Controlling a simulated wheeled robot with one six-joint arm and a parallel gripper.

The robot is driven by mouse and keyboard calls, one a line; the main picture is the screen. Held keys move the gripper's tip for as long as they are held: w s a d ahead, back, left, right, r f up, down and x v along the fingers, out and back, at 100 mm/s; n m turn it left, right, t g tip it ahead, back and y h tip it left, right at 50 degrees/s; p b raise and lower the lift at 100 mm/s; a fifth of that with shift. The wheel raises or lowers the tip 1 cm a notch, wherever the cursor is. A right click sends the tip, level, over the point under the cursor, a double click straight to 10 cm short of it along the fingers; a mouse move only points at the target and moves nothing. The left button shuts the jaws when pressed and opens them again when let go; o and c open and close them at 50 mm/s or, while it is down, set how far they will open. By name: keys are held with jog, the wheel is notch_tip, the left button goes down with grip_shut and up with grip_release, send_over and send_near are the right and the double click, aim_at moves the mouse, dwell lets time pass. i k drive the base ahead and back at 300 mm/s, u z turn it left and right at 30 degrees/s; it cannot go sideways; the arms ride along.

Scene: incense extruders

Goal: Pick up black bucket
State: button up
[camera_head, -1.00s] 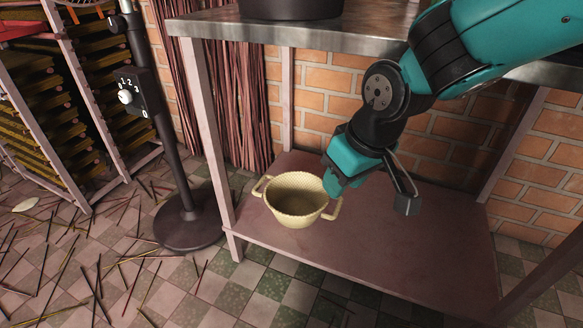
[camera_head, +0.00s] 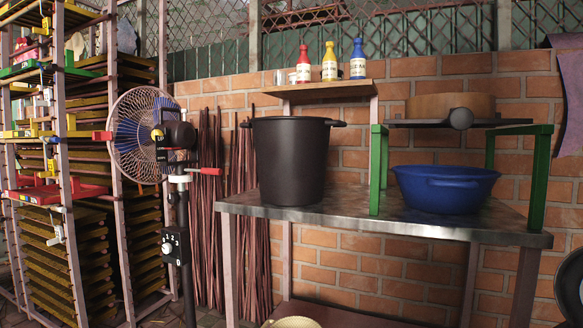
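The black bucket (camera_head: 290,165) stands upright on the left end of the metal-topped table (camera_head: 335,212). It is tall, with a handle at each side of its rim. Its inside is hidden from this angle. My gripper is not in view.
A blue basin (camera_head: 445,187) sits on the table to the right, under a green-legged stand (camera_head: 538,180) bearing a round wooden sieve (camera_head: 450,106). Several bottles (camera_head: 330,62) stand on a shelf behind. A fan (camera_head: 142,135) is left. A pale basket (camera_head: 292,322) shows at the bottom edge.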

aim_at(292, 152)
jog(key=i, duration=1.25)
jog(key=u, duration=0.75)
